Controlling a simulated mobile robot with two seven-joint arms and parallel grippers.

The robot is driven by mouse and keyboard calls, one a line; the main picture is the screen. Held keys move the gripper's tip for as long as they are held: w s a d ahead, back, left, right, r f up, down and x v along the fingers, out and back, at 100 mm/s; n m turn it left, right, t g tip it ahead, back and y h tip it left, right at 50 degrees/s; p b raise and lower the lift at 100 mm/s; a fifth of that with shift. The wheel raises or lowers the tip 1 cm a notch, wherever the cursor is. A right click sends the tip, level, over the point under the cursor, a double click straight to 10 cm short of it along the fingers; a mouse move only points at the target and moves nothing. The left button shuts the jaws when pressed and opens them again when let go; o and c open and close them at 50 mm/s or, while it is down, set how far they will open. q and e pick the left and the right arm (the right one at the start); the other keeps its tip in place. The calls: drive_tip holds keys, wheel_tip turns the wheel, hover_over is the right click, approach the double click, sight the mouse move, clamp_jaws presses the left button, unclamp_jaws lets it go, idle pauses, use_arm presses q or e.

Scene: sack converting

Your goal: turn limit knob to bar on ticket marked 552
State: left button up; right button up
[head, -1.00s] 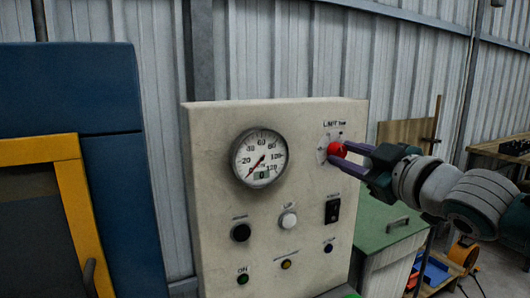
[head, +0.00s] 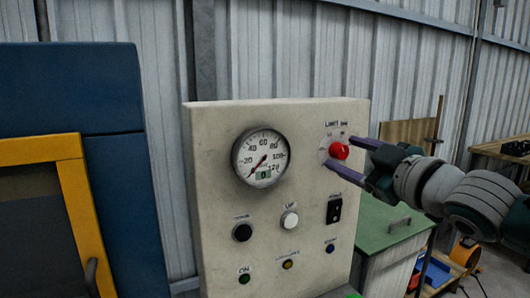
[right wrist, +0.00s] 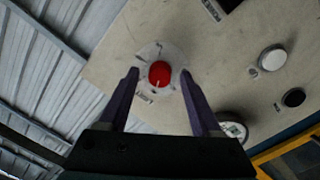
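The red limit knob (head: 339,151) sits on a pale round dial at the upper right of the cream control panel (head: 215,215), under a "LIMIT" label. In the right wrist view the knob (right wrist: 159,73) shows a light pointer line on its face. My right gripper (head: 345,159) is open, its two purple fingers apart on either side of the knob and slightly back from it; in the right wrist view the fingers (right wrist: 160,80) show clear gaps to the knob. The dial numbers are too small to read. No ticket marked 552 is visible. My left gripper is not in view.
A round gauge (head: 261,158) with its needle low is left of the knob. Buttons and a black switch (head: 334,210) sit below. A green cabinet (head: 385,235) stands to the right, and a blue machine with a yellow frame (head: 75,190) to the left.

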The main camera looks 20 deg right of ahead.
drive_tip(key=shift+s, duration=0.25)
drive_tip(key=s, duration=0.9)
drive_tip(key=shift+s+b, duration=0.2)
drive_tip(key=shift+b, duration=0.25)
